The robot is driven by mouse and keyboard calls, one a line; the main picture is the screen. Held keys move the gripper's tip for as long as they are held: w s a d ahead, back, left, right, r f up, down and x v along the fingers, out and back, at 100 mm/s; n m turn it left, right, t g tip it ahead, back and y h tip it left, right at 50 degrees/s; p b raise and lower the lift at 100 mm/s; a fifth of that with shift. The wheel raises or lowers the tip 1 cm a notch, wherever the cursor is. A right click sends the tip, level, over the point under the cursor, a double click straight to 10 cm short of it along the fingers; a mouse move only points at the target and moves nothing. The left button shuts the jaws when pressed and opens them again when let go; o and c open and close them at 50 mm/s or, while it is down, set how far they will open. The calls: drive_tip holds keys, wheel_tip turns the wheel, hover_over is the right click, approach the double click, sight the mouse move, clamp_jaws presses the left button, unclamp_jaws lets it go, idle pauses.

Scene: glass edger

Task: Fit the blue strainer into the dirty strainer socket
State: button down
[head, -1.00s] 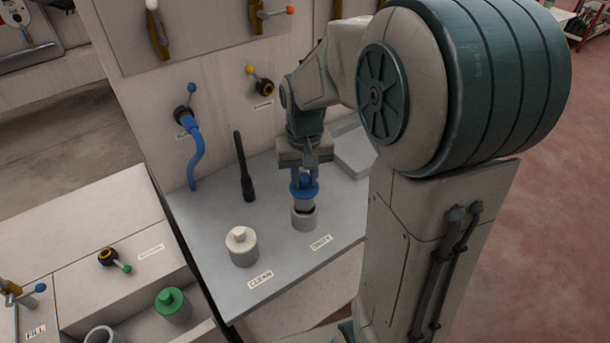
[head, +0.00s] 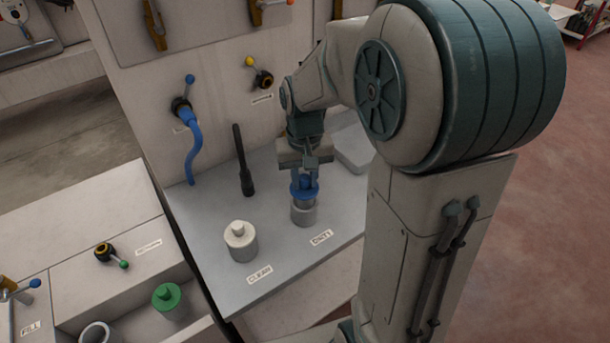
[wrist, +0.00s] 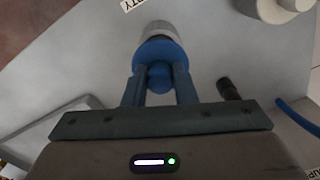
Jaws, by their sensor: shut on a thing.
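The blue strainer (head: 305,188) has a blue top with a knob and a grey lower body. My gripper (head: 305,179) is shut on its knob from above. In the wrist view, the blue flange (wrist: 160,55) shows between my two fingers. The dirty strainer socket (head: 303,214) is a grey cylinder behind the DIRTY label. The strainer stands upright over it, its lower part inside the socket mouth; a short stretch of the body still shows between the blue flange and the rim. In the wrist view the socket (wrist: 156,29) is partly covered by the strainer.
A white-capped strainer (head: 240,241) stands at the CLEAN label (head: 259,273). A black brush-like tool (head: 243,165) stands behind, with a blue hose (head: 193,145) to its left. The grey shelf's front right is clear.

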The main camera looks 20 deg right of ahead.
sight(305, 190)
drive_tip(key=shift+f+b, duration=1.5)
drive_tip(key=shift+f, duration=0.55)
drive_tip(key=c, duration=1.1)
unclamp_jaws()
wheel_tip(305, 190, up, 14)
drive_tip(key=shift+f, duration=0.1)
